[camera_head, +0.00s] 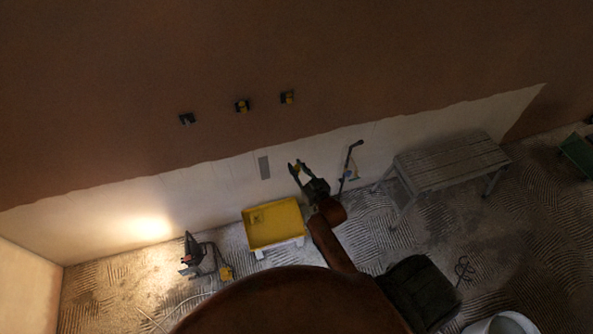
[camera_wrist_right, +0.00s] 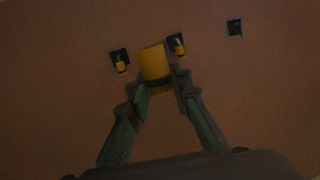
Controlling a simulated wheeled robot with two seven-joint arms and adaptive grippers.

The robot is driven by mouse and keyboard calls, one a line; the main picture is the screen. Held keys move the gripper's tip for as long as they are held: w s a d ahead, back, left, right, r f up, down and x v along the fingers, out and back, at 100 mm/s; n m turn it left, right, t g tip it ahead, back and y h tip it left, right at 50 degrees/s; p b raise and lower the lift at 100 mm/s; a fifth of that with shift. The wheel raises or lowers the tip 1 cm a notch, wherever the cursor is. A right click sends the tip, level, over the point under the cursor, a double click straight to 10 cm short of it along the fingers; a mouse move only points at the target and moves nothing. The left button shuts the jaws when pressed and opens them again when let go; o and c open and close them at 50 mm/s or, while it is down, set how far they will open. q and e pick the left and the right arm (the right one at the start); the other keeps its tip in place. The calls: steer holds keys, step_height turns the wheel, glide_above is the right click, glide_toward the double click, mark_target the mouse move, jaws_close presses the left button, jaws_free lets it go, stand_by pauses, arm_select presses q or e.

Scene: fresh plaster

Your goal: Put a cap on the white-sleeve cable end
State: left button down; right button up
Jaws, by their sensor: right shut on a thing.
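My right gripper (camera_head: 299,168) is shut on a yellow cap (camera_wrist_right: 156,64), raised in front of the lower wall. Three dark wall boxes are above it. The left box (camera_head: 187,119) shows no yellow, only a small pale spot; it is the right-hand box (camera_wrist_right: 235,28) in the wrist view. The middle box (camera_head: 242,106) and the right box (camera_head: 287,98) each have a yellow cap at them. The cable sleeve colours are too small and dim to tell surely. My left gripper is not in view.
A yellow tray (camera_head: 275,241) with small yellow pieces stands below the wall. A lit work lamp (camera_head: 194,254) stands left of it. A grey bench (camera_head: 450,171) is at the right, and a white bucket (camera_head: 503,324) at the bottom. The wall around the boxes is clear.

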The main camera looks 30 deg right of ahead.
mark_target(297, 166)
step_height(297, 166, up, 14)
steer(key=shift+f, duration=0.2)
stand_by(1.4)
stand_by(0.9)
